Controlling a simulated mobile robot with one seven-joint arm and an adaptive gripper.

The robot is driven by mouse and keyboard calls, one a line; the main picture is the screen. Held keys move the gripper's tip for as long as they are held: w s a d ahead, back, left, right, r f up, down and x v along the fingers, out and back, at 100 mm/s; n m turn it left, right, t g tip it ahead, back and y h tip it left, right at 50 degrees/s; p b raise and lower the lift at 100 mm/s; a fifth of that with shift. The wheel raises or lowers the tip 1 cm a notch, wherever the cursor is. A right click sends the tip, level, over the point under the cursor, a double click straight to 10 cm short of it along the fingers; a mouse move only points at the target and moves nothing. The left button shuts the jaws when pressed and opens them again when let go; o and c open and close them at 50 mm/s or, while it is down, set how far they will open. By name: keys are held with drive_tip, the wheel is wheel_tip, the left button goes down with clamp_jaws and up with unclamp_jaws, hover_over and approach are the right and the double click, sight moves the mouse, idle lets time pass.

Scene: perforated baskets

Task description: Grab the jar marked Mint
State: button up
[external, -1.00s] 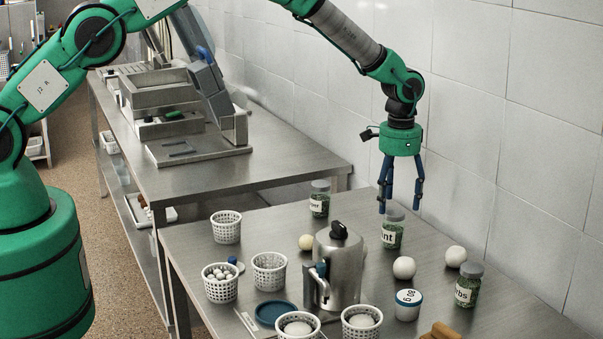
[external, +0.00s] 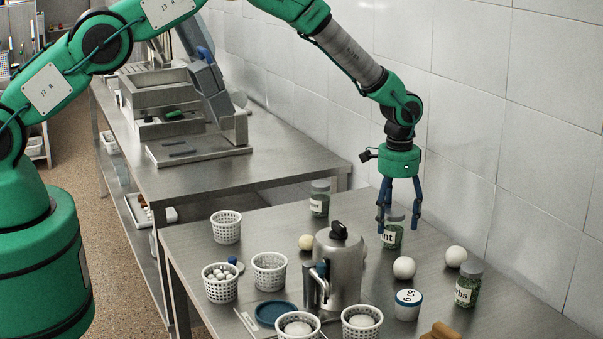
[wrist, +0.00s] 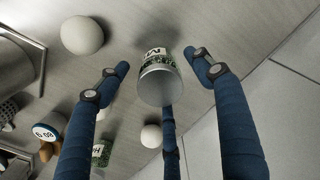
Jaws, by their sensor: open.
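A glass jar with green contents, a grey lid and a white label stands upright on the table (external: 392,238). Its label shows "nt" in the external view and begins with "M" in the wrist view, where the jar (wrist: 160,84) is seen from above. My gripper (external: 398,220) is open above and around the top of this jar. In the wrist view its blue fingers (wrist: 160,75) spread around the jar, with gaps beside the lid. A second similar jar (external: 319,198) stands farther back; its label is too small to read surely.
A steel pot (external: 338,265) stands left of the jar. White balls (external: 404,267) (external: 456,256), a white tub (external: 408,304) and a herbs jar (external: 467,284) are to its right and front. Perforated baskets (external: 269,272) stand at left. A tiled wall (external: 490,130) rises behind.

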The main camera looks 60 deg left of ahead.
sight(393, 230)
drive_tip(key=shift+f, duration=2)
drive_tip(key=c, duration=1.5)
drive_tip(key=shift+r, duration=0.2)
drive_tip(key=shift+r, duration=4.8)
